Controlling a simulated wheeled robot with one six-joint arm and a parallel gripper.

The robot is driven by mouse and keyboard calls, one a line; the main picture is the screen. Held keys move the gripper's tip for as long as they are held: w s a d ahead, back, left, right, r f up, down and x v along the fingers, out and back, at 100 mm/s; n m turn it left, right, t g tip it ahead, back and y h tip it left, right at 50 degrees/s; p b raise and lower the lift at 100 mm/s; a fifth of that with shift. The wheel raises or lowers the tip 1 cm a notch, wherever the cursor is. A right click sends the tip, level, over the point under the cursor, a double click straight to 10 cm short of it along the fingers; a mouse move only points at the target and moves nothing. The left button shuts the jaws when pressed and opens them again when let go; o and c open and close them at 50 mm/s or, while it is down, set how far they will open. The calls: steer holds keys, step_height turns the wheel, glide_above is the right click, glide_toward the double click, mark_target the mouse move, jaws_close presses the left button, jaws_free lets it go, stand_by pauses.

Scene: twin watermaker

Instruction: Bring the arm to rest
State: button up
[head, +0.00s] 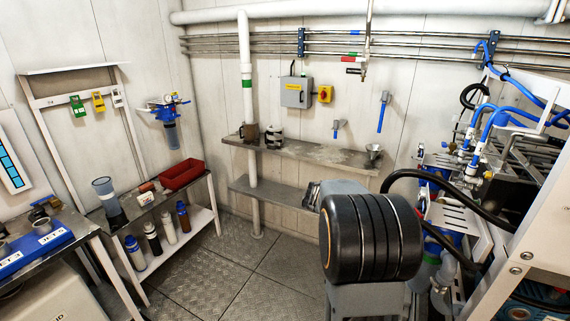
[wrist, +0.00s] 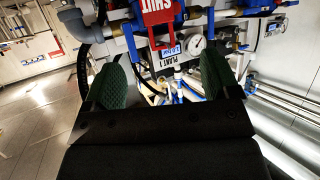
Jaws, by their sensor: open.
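My gripper (wrist: 162,72) shows in the wrist view with its two green-padded fingers wide apart and nothing between them. Beyond the fingers is pipework with a round pressure gauge (wrist: 196,44), a red tag (wrist: 160,10) reading SHUT upside down, and a plant label (wrist: 168,58). The fingers appear apart from these, but the exact distance cannot be told. In the head view a thick black, ribbed part of my arm (head: 370,237) stands in front at the lower right. I cannot make out my gripper in the head view.
Blue-hosed pipework (head: 485,130) and a white frame (head: 535,220) crowd the right side. A wall shelf (head: 310,153) holds mugs and a funnel. At left, a bench (head: 130,212) carries a red tray (head: 181,174). The metal floor (head: 215,260) between is clear.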

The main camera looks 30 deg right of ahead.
steer(key=s+a+f+n+t+y, duration=0.25)
steer(key=a+f+n+y, duration=0.4)
steer(key=a+n, duration=0.55)
steer(key=a+r+n+t+y+p, duration=0.1)
steer(key=a+n+t+y, duration=0.1)
steer(key=a, duration=0.5)
steer(key=s+a+r+n+t+y, duration=0.1)
steer(key=a+r+n+t+y, duration=0.1)
steer(key=a+n, duration=0.3)
steer(key=s+a+r+n+t+y+p, duration=0.1)
steer(key=a+n, duration=0.3)
steer(key=a, duration=0.5)
steer(key=shift+a+r+t+y+p, duration=0.3)
steer(key=shift+r+t+y, duration=0.3)
steer(key=shift+t, duration=0.25)
steer(key=shift+d, duration=0.15)
